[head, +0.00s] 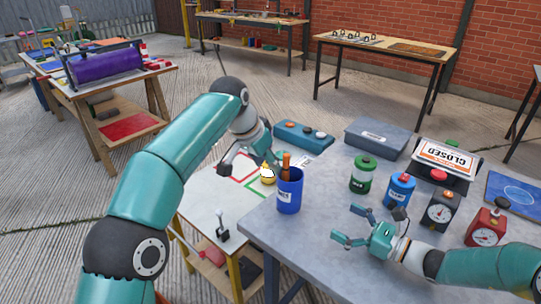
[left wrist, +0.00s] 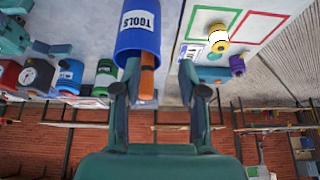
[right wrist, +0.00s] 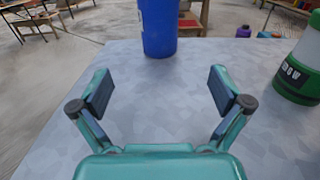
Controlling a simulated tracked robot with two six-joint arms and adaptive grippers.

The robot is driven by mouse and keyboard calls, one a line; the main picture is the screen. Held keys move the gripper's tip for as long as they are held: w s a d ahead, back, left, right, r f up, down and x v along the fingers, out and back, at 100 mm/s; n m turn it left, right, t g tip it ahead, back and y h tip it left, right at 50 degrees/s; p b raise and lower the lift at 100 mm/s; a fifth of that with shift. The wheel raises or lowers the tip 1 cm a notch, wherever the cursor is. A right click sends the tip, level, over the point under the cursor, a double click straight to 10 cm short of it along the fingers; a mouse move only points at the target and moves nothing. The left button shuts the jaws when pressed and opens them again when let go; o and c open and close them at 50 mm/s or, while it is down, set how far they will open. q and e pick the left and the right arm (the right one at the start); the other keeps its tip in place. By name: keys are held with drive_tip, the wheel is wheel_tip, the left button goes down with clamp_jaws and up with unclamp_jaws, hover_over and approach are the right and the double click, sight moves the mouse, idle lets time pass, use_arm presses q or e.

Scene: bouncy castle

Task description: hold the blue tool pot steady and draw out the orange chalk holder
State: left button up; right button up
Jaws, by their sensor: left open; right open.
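The blue tool pot (head: 289,195) stands upright near the left edge of the grey table. The orange chalk holder (head: 286,165) sticks up out of it. In the left wrist view the pot (left wrist: 138,42) appears upside down, with the holder (left wrist: 147,80) between my fingers. My left gripper (left wrist: 157,78) is open, behind the pot in the head view and partly hidden by its own arm; contact cannot be told. My right gripper (head: 349,224) is open and empty above the table, right of the pot. In the right wrist view the pot (right wrist: 158,22) stands beyond the open fingers.
A green canister (head: 362,175), a blue canister (head: 399,190) and two dial gauges stand right of the pot. A lower table (head: 215,200) on the left carries a yellow object (head: 267,174). The grey table (head: 310,235) is bare between the pot and my right gripper.

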sight(289, 193)
drive_tip(key=shift+a, duration=0.1)
drive_tip(key=shift+w+a, duration=0.2)
drive_tip(key=shift+a, duration=0.05)
use_arm(q)
drive_tip(key=shift+s+d+r, duration=0.1)
drive_tip(key=shift+d+r, duration=0.3)
drive_tip(key=shift+r, duration=0.2)
drive_tip(key=shift+s+d+r, duration=0.1)
drive_tip(key=shift+d+r, duration=0.25)
drive_tip(key=shift+r, duration=0.2)
use_arm(e)
drive_tip(key=x, duration=1.6)
drive_tip(key=shift+w, duration=0.1)
drive_tip(key=c, duration=1.5)
